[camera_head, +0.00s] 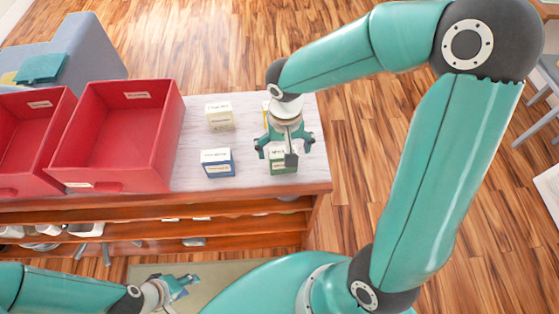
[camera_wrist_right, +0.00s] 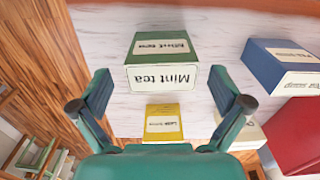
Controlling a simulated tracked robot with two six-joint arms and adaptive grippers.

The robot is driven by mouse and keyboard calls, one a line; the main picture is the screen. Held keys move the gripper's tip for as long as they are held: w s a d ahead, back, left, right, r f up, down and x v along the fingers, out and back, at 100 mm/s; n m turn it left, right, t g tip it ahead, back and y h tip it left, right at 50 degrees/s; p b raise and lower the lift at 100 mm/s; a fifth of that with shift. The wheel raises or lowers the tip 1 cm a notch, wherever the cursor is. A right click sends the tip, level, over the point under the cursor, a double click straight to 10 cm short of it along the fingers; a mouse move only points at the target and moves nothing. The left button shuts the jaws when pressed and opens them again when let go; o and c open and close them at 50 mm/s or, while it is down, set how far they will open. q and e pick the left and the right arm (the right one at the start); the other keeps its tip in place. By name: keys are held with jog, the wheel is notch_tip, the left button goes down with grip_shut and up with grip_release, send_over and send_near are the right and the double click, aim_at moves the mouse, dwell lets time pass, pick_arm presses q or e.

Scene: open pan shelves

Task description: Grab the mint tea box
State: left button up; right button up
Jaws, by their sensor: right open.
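The mint tea box (camera_head: 283,167) is green with a white label and stands near the shelf top's front right corner. In the right wrist view the box (camera_wrist_right: 162,78) shows upside-down "Mint tea" lettering. My right gripper (camera_head: 283,148) is above the box in the head view, partly covering it. In the wrist view its two fingers are spread to either side of the box, with gaps, and the gripper (camera_wrist_right: 160,85) holds nothing. My left gripper (camera_head: 180,284) is low in the head view, in front of the shelves; its jaw state is unclear.
A blue box (camera_head: 217,163) stands left of the mint tea, with a cream box (camera_head: 220,116) behind it. A yellow box (camera_wrist_right: 163,122) is behind the mint tea. Red bins (camera_head: 118,135) fill the left of the wooden shelf unit (camera_head: 230,226).

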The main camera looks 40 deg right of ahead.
jog(key=f, duration=0.4)
jog(key=shift+w+f, duration=0.15)
jog(key=shift+w, duration=0.05)
jog(key=shift+c, duration=0.3)
jog(key=c, duration=1.3)
jog(key=shift+o, duration=0.2)
